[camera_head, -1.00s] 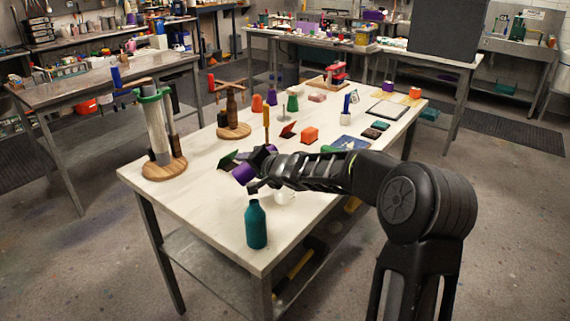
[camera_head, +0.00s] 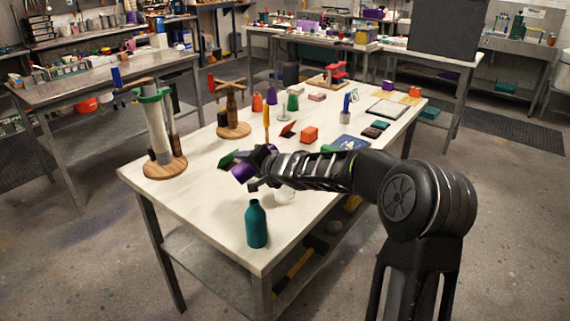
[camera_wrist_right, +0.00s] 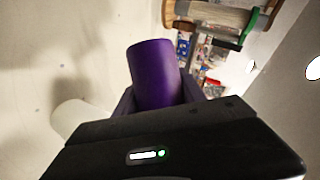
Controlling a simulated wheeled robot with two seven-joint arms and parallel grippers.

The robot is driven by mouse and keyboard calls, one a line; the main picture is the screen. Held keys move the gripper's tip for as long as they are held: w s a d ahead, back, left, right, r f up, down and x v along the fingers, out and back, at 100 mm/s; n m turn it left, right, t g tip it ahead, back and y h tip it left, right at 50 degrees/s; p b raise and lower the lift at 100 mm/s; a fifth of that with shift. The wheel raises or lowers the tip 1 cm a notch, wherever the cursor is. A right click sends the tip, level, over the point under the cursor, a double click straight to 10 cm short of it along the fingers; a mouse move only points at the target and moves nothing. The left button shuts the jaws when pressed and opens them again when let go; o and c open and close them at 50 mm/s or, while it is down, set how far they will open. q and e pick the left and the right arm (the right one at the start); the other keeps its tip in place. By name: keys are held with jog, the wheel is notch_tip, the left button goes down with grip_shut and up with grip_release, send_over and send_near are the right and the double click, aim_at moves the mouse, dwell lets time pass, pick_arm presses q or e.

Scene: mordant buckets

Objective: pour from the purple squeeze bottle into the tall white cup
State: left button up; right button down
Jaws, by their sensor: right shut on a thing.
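The purple squeeze bottle (camera_head: 243,173) is held tilted above the near part of the white table. My right gripper (camera_head: 259,170) is shut on it, and the bottle also shows between the fingers in the right wrist view (camera_wrist_right: 155,72). The tall white cup (camera_head: 285,196) stands on the table just below and to the right of the gripper, partly hidden by it. A pale round shape at the lower left of the wrist view looks like the cup (camera_wrist_right: 72,115). No stream of liquid can be made out. My left gripper is not in view.
A teal bottle (camera_head: 256,224) stands near the table's front corner. Wooden-based stands (camera_head: 165,166) are at the left. The front left of the table (camera_head: 195,203) is clear.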

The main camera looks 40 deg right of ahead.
jog(key=shift+a+r+y, duration=0.15)
jog(key=shift+r+y, duration=0.1)
jog(key=shift+y, duration=0.05)
dwell(0.5)
jog(key=shift+w+a+f+m+t+y, duration=0.15)
jog(key=shift+m+t+y, duration=0.15)
jog(key=shift+m, duration=0.4)
dwell(1.8)
jog(key=shift+d+r+m+y+p, duration=0.35)
jog(key=shift+r+m+p, duration=0.3)
jog(key=shift+p, duration=1.75)
jog(key=shift+r+m+t+y+p, duration=0.25)
jog(key=shift+r+m+t+p, duration=0.2)
jog(key=shift+p, duration=1.15)
dwell(0.7)
